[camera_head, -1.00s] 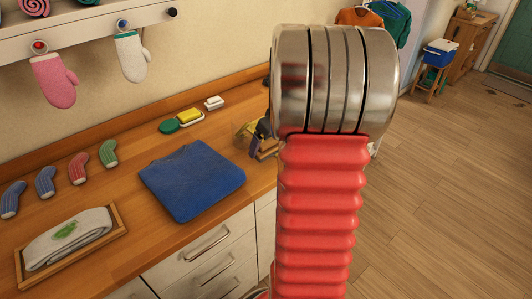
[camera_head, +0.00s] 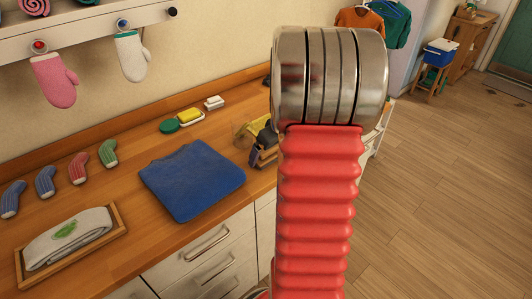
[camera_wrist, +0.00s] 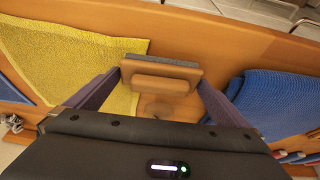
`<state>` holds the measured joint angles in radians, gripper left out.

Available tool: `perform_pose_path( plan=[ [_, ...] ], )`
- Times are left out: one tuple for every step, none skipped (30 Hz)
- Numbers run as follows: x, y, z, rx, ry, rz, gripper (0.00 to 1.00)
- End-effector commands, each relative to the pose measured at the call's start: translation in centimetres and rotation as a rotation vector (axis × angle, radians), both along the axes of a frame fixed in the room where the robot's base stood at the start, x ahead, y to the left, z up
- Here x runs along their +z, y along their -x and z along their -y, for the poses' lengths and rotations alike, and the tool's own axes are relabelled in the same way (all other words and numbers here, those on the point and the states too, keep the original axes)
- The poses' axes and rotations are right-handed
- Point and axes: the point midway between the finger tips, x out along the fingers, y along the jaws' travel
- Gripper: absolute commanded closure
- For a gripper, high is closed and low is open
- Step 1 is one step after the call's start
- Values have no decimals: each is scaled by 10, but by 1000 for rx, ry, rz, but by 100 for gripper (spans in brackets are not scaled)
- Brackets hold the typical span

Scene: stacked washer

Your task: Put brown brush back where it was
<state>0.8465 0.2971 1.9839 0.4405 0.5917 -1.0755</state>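The brown brush (camera_wrist: 160,75) shows in the wrist view, with a wooden body and a grey strip along its far edge. It sits between the two fingers of my gripper (camera_wrist: 160,78), and the fingertips appear to touch its two ends. In the head view, my gripper (camera_head: 268,141) is mostly hidden behind my red arm. A brown part of the brush (camera_head: 262,158) shows there near the counter's right end. I cannot tell whether the brush touches the wooden counter (camera_head: 130,190).
A yellow cloth (camera_wrist: 75,60) lies left of the brush and a blue cloth (camera_wrist: 275,100) right of it in the wrist view. The head view shows a blue folded cloth (camera_head: 192,180), soap dishes (camera_head: 190,117), several small socks (camera_head: 78,168) and a tray (camera_head: 120,243).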

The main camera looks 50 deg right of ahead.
Motion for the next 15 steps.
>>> perform_pose_path(
  plan=[
    [0, 0, 0, 0, 0, 0, 0],
    [1, 0, 0, 0, 0, 1, 0],
    [1, 0, 0, 0, 0, 1, 0],
    [2, 0, 0, 0, 1, 1, 0],
    [3, 0, 0, 0, 1, 1, 0],
    [5, 0, 0, 0, 1, 1, 0],
    [6, 1, 0, 0, 0, 1, 0],
    [8, 1, 0, 0, 0, 1, 0],
    [11, 2, 0, -1, 1, 2, 0],
    [14, 4, 0, -1, 1, 3, 0],
    [17, 5, 0, -2, 2, 3, 0],
    [22, 6, -1, -1, 2, 3, 0],
    [25, 8, -1, -1, 2, 3, 0],
    [29, 10, -2, 0, 3, 3, 0],
    [35, 12, -2, 1, 4, 4, 0]
  ],
)
